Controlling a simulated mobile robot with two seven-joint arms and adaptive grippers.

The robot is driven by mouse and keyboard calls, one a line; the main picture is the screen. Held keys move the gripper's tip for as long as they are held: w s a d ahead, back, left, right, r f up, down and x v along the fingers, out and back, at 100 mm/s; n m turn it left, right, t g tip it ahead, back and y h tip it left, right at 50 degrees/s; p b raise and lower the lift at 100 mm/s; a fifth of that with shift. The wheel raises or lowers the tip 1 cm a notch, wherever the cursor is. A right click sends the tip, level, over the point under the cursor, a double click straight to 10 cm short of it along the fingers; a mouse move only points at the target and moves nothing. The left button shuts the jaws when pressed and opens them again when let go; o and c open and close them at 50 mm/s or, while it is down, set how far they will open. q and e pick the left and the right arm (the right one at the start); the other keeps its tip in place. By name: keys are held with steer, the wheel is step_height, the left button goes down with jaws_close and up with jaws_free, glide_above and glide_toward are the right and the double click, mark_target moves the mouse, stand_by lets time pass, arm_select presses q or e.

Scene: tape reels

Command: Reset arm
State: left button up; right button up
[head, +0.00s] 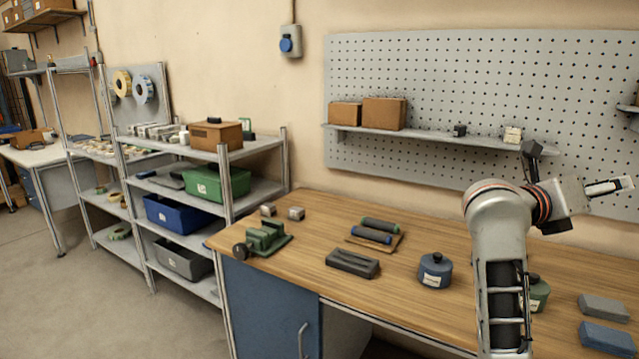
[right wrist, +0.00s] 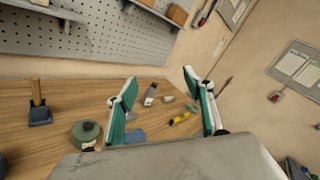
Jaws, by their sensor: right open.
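My right arm rises in front of the workbench (head: 310,265) at the right of the head view. Its gripper (head: 610,187) is held above the bench and points to the right. In the right wrist view the right gripper (right wrist: 163,95) has its two green-padded fingers spread wide, with nothing held between them. The bench top shows beyond and below the fingers there. My left arm and left gripper are not in view. A cream tape reel (head: 122,83) and a white-blue tape reel (head: 143,89) hang on a panel at the far left.
A green pot (right wrist: 87,134) and a yellow tool (right wrist: 180,119) show in the wrist view. A pegboard shelf (head: 440,138) is behind; a rack (head: 226,180) stands left.

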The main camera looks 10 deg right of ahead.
steer(key=w+a+f+n+t+h, duration=0.1)
steer(key=a+f+n+t+h, duration=0.1)
steer(key=a+n+t, duration=0.65)
steer(key=w+a+f+n+t+h, duration=0.2)
steer(key=a+n+t, duration=0.4)
steer(key=n, duration=0.5)
steer(key=w+a+f+n+t+y, duration=0.1)
steer(key=a+f+n+t+y, duration=0.2)
steer(key=a+f+n+y, duration=0.65)
steer(key=w+a+f+n+t+y, duration=0.25)
steer(key=a+f+n+y, duration=0.35)
steer(key=f+n+y, duration=0.6)
steer(key=s+a+f+n+g+y, duration=0.2)
steer(key=s+a+f+n+g, duration=0.1)
steer(key=f, duration=0.5)
steer(key=s+a+f+n+g+y, duration=0.2)
steer(key=s+a+f+n, duration=0.1)
steer(key=f, duration=0.5)
steer(key=s+f+n+g+h, duration=0.1)
steer(key=s+f+g, duration=0.5)
steer(key=s+f, duration=0.8)
step_height(320, 180, down, 4)
steer(key=shift+a+f+n+g, duration=0.1)
steer(key=shift+a+n+g, duration=0.25)
steer(key=shift+n, duration=0.45)
